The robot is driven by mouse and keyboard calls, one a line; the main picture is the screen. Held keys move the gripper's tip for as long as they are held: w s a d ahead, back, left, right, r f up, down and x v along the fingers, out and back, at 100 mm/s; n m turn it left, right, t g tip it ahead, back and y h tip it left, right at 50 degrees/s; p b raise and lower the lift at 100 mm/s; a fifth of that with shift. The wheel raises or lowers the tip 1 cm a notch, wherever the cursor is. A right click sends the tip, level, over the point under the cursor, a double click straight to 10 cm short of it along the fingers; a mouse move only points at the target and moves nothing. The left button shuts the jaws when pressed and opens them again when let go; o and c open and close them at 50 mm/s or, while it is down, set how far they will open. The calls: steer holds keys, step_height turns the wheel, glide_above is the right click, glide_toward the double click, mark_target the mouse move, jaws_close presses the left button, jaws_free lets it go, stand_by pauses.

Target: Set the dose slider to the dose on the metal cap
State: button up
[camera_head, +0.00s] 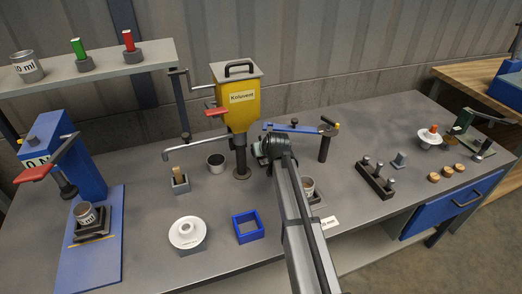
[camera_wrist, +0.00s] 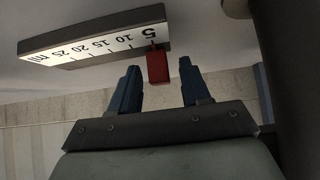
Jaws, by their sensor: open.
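In the wrist view, a red slider block (camera_wrist: 159,68) hangs at the edge of a white dose scale (camera_wrist: 95,41) marked 5 to 25 ml, which appears upside down. The slider stands at the 5 mark. My gripper (camera_wrist: 160,88) is open; its two blue fingers lie on either side of the slider in the picture. Contact cannot be told. In the head view, my gripper (camera_head: 268,150) is beside the yellow dispenser, its fingertips hidden. Metal caps show on the shelf (camera_head: 28,66), with a partly readable ml label, and on the blue press (camera_head: 85,214).
The yellow dispenser (camera_head: 237,98) has a red handle and a long spout arm. A blue bar on a post (camera_head: 295,128) is close to my gripper. A white disc (camera_head: 187,232), a blue square frame (camera_head: 248,226) and a peg rack (camera_head: 375,182) stand on the bench.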

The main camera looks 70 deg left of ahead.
jaws_close()
stand_by(0.4)
